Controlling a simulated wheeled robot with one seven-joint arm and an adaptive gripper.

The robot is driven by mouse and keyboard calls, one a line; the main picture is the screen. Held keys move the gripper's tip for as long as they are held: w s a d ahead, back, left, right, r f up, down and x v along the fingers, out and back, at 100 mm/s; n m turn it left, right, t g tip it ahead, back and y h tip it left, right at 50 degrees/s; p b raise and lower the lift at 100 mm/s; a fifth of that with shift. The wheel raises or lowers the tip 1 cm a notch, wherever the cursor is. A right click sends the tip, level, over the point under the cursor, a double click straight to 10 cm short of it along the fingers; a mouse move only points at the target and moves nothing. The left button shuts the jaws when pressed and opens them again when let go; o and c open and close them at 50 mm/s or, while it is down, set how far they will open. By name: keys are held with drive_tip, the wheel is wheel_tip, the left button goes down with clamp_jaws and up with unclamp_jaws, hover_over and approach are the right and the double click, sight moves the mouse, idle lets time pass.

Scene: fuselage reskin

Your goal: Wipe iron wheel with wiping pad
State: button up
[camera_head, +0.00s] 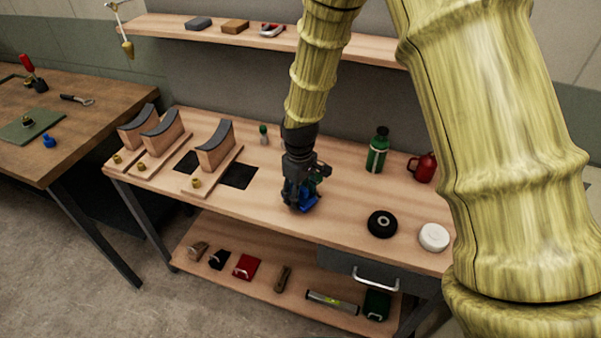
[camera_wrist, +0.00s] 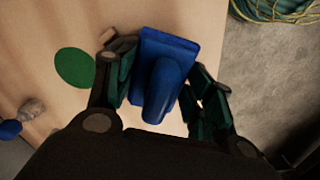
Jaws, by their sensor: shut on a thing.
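My gripper (camera_head: 301,194) is over the middle of the workbench, pointing down, shut on a blue wiping pad (camera_head: 306,203). In the wrist view the blue pad (camera_wrist: 178,52) sits between the two fingers of my gripper (camera_wrist: 160,84), with its raised handle towards the camera. I cannot tell whether the pad touches the bench top. A dark round wheel with a pale hub, likely the iron wheel (camera_head: 382,224), lies flat on the bench to the right of my gripper, apart from the pad. I do not make it out in the wrist view.
A white round piece (camera_head: 433,237) lies right of the wheel. A green bottle (camera_head: 377,150) and red mug (camera_head: 422,167) stand behind. Wooden cradles (camera_head: 216,150) stand at the left of the workbench (camera_head: 262,206). A shelf (camera_head: 272,38) hangs above. Bench between gripper and wheel is clear.

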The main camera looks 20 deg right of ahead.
wheel_tip(320, 180, up, 2)
drive_tip(key=shift+w+r+p, duration=0.1)
drive_tip(key=shift+r+p, duration=0.15)
drive_tip(key=shift+p, duration=0.05)
drive_tip(key=shift+r+p, duration=2.35)
drive_tip(key=shift+r, duration=0.5)
drive_tip(key=shift+d, duration=0.1)
